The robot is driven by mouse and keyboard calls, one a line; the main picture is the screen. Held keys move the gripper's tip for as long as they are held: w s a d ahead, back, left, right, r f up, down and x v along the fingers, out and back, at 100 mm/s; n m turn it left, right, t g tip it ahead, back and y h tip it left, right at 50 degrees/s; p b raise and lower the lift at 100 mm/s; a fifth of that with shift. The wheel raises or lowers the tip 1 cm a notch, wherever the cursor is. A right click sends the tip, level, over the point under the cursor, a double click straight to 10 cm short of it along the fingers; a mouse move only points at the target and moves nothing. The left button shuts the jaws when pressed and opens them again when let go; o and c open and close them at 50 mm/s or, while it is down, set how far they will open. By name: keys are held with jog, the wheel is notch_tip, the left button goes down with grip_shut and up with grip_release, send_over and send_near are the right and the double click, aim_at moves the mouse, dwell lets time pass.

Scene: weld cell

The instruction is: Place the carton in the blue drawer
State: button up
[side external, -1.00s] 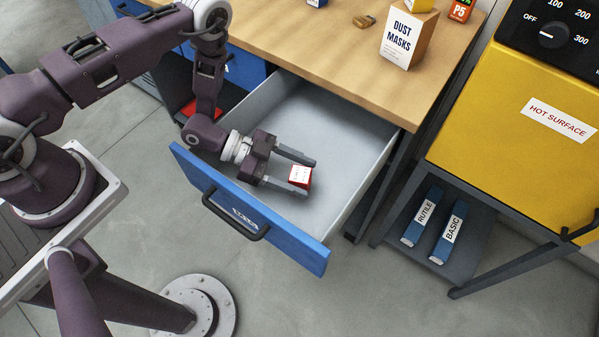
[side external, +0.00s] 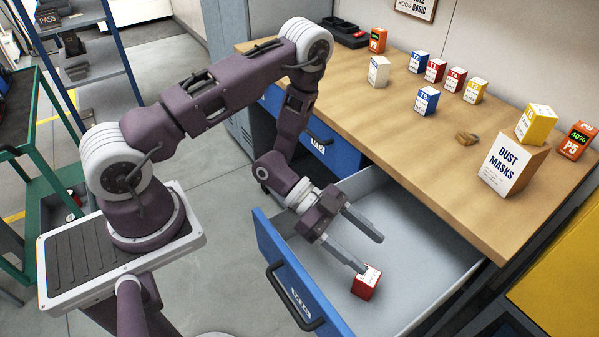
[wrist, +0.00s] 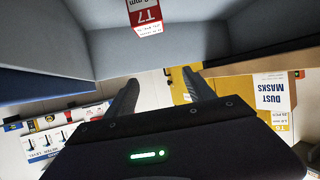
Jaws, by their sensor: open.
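A second blue drawer (side external: 330,148) is closed. A yellow cabinet (side external: 560,270) stands at the right. The open drawer has free floor around the carton.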

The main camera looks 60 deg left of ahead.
jog(key=w+a+r+t+y, duration=0.2)
jog(key=w+a+r+y, duration=0.3)
jog(key=w, duration=0.2)
jog(key=a+r+n+t+y, duration=0.1)
jog(key=a+r+n+y, duration=0.3)
jog(key=r, duration=0.3)
jog(key=a+r+n+y, duration=0.2)
jog(key=a+r+y, duration=0.1)
jog(key=a+r, duration=0.45)
jog(key=s+a+r+n+y, duration=0.1)
jog(key=s+r+n+y, duration=0.1)
jog(key=s+r+n, duration=0.65)
jog(key=s+d+m+g+h, duration=0.1)
jog(key=s+d+g, duration=0.1)
jog(key=s, duration=1.4)
jog(key=shift+d+f+g+h, duration=0.15)
jog(key=shift+d+g+h, duration=0.15)
jog(key=shift+d, duration=0.2)
